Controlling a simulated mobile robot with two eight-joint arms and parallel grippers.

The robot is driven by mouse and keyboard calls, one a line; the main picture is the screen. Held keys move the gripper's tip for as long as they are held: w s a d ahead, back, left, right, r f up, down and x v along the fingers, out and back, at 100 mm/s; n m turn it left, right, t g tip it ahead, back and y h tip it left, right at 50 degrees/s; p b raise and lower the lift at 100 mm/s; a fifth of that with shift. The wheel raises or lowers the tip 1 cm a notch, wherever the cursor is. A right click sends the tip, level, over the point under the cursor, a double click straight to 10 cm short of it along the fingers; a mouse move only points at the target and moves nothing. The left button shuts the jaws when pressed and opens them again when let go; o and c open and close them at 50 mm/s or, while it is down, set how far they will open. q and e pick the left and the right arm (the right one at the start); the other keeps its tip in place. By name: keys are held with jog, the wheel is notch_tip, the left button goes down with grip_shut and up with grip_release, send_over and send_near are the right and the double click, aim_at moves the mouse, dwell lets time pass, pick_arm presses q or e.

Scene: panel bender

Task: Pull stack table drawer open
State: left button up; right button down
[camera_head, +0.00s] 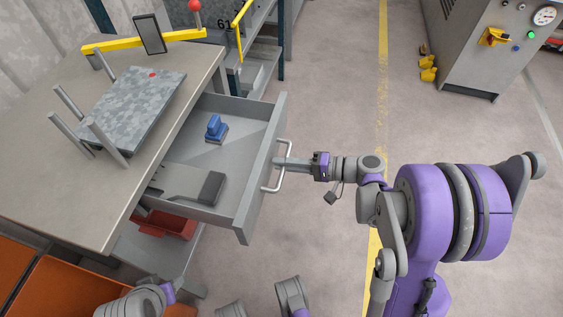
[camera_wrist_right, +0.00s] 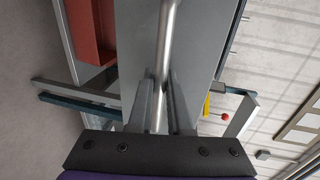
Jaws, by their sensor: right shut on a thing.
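The stack table (camera_head: 60,195) stands at the left with its grey drawer (camera_head: 262,185) pulled well out to the right. A blue tool (camera_head: 215,128) and a grey tool with a dark block (camera_head: 208,188) lie in the drawer. My right gripper (camera_head: 278,163) is shut on the silver bar handle (camera_head: 279,182) on the drawer front. In the right wrist view the handle (camera_wrist_right: 170,40) runs between the two fingers (camera_wrist_right: 160,105). Part of my left arm shows at the bottom left; its gripper fingers cannot be made out.
A metal sheet (camera_head: 135,105) lies between upright posts on the table top. A red bin (camera_head: 168,223) sits under the drawer. Orange boxes (camera_head: 60,285) are at the bottom left. A grey machine cabinet (camera_head: 480,50) stands at the top right. The floor right of the drawer is clear around my arm.

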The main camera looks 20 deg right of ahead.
jog(key=c, duration=0.9)
grip_release()
jog(key=shift+o, duration=0.2)
jog(key=p+v, duration=0.1)
jog(key=v, duration=0.9)
jog(key=shift+s+d, duration=0.2)
jog(key=shift+d, duration=0.15)
